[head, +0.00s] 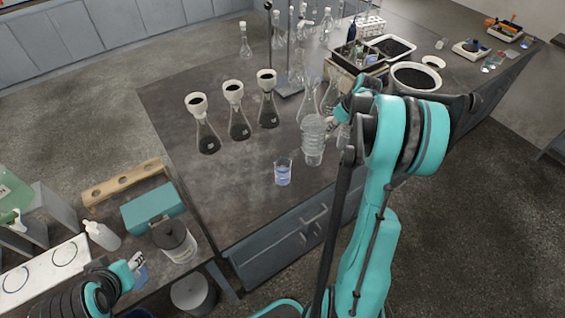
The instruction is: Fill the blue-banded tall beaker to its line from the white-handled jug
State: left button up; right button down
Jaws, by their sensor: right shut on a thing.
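A small clear beaker (283,173) with blue on its lower part stands on the dark bench near its front edge. I cannot tell whether the blue is a band or liquid, and its line is too small to make out. A larger clear, ribbed jug (313,147) is just behind and right of the beaker, close to upright and apart from it. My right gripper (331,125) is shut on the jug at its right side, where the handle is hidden. My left gripper (137,262) is low at the left, by a bluish vessel (141,278); its jaws are unclear.
Several flasks with white funnels (238,125) stand left of the jug. A stand (289,60), glassware and trays (393,47) are farther back. A side table at lower left holds a teal box (153,207), a dark-lidded canister (175,241) and a white bottle (101,235).

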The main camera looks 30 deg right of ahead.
aim_at(324, 123)
jog(key=shift+a+r+h+p, duration=0.3)
jog(key=shift+r+h, duration=0.15)
jog(key=shift+r, duration=0.1)
jog(key=shift+a+r+h+p, duration=0.25)
jog(key=shift+r+h+p, duration=0.05)
jog(key=shift+r+h, duration=0.2)
jog(key=shift+a+r+n+h+p, duration=0.35)
jog(key=shift+a+r+n+h, duration=0.05)
jog(key=shift+a+r+h, duration=0.75)
jog(key=shift+a+h, duration=0.15)
jog(key=shift+h, duration=0.25)
jog(key=shift+a+f+h, duration=0.2)
jog(key=shift+a+h, duration=0.1)
jog(key=shift+a, duration=0.15)
jog(key=shift+f, duration=0.1)
jog(key=shift+a+n+b, duration=0.15)
jog(key=shift+n+b, duration=0.15)
jog(key=shift+b, duration=0.05)
